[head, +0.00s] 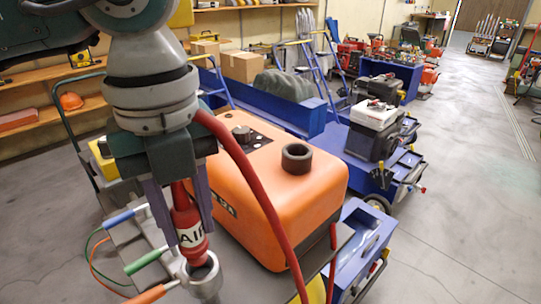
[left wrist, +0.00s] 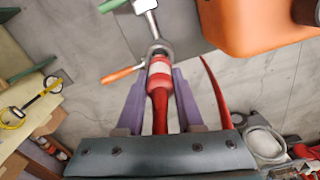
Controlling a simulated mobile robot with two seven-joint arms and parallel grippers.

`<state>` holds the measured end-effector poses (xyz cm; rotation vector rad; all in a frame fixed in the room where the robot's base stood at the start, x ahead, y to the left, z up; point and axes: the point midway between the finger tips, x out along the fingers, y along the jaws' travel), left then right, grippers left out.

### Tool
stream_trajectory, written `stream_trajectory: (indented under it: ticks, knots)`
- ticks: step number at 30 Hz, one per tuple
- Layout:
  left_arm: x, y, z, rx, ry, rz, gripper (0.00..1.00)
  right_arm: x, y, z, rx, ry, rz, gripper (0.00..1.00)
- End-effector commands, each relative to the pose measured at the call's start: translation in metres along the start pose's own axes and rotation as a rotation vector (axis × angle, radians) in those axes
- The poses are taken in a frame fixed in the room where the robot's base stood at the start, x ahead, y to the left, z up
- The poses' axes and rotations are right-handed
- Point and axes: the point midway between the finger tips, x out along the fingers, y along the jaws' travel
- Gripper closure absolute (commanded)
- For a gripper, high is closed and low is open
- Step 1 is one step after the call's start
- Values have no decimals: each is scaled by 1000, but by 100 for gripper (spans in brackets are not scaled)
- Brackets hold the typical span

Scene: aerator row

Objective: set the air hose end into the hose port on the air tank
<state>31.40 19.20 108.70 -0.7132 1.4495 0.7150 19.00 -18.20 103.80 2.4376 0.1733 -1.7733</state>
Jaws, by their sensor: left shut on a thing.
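My left gripper (head: 184,240) points down, shut on the air hose end (head: 190,222), a red piece with a white "AIR" band. It also shows between the purple fingers in the left wrist view (left wrist: 160,68). The tip is at a grey metal ring-shaped socket (head: 207,283), which I take as the hose port; it also shows in the left wrist view (left wrist: 159,47). I cannot tell how far the tip is inside. An orange tank (head: 300,205) with a dark collar (head: 297,157) on top stands just right. My right gripper is not in view.
The red hose (head: 245,170) arches across the tank's front. Levers with blue (head: 118,217), green (head: 142,262) and orange (head: 147,294) grips lie left of the socket. A blue cart (head: 365,235) stands right of the tank. The floor farther right is clear.

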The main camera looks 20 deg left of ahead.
Motion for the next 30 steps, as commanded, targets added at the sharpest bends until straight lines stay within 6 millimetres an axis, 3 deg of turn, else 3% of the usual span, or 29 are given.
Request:
stream_trajectory:
  ticks: [30]
  knots:
    - [27, 0, 0, 0, 0, -1, 100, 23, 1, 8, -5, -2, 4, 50]
